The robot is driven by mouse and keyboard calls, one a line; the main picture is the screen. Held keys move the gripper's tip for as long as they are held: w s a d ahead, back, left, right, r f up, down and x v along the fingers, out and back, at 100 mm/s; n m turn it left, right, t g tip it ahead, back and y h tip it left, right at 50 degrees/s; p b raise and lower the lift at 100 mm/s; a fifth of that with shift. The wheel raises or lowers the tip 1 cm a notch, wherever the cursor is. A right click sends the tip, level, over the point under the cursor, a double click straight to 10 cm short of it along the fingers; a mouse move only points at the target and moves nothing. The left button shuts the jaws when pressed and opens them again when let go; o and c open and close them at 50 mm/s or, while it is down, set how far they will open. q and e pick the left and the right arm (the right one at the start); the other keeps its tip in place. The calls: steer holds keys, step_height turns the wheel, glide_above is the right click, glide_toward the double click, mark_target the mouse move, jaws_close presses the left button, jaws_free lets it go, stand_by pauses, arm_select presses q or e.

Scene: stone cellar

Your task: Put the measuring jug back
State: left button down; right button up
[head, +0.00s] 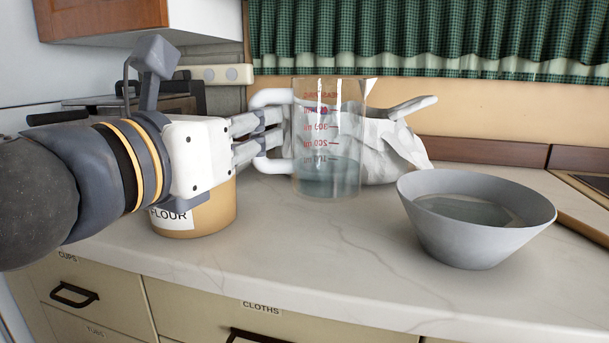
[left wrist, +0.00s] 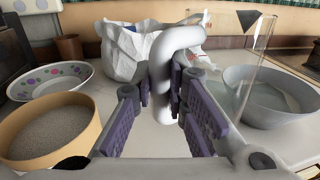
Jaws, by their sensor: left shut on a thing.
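The measuring jug (head: 330,140) is clear with red markings and a white handle, and holds some water low inside. It is upright over the counter; I cannot tell whether its base touches the top. My left gripper (head: 262,134) comes in from the left and is shut on the jug's handle. In the left wrist view the fingers (left wrist: 170,108) close around the white handle (left wrist: 185,50), and the clear jug wall (left wrist: 243,65) is to the right. My right gripper is not in view.
A grey bowl (head: 465,240) with water stands on the right of the counter (head: 300,255). A flour tub (head: 215,215) is below my left gripper. A crumpled white bag (head: 385,150) is behind the jug. A flowered bowl (left wrist: 48,80) shows in the left wrist view. The front middle counter is clear.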

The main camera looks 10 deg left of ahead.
arm_select(q)
steer(key=w+a+f, duration=0.1)
steer(key=w+f, duration=0.1)
steer(key=f, duration=0.1)
steer(key=w+a+f+b, duration=0.1)
steer(key=w+f, duration=0.1)
steer(key=f, duration=0.1)
steer(key=w+a+f, duration=0.1)
steer(key=w+f, duration=0.1)
steer(key=f, duration=0.1)
steer(key=shift+w, duration=0.3)
steer(key=shift+f, duration=0.15)
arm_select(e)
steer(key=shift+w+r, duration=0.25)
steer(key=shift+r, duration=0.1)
arm_select(q)
steer(key=shift+b, duration=0.3)
steer(key=shift+f, duration=0.25)
steer(key=c, duration=1.6)
jaws_free()
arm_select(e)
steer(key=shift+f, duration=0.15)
arm_select(q)
steer(key=shift+r, duration=0.1)
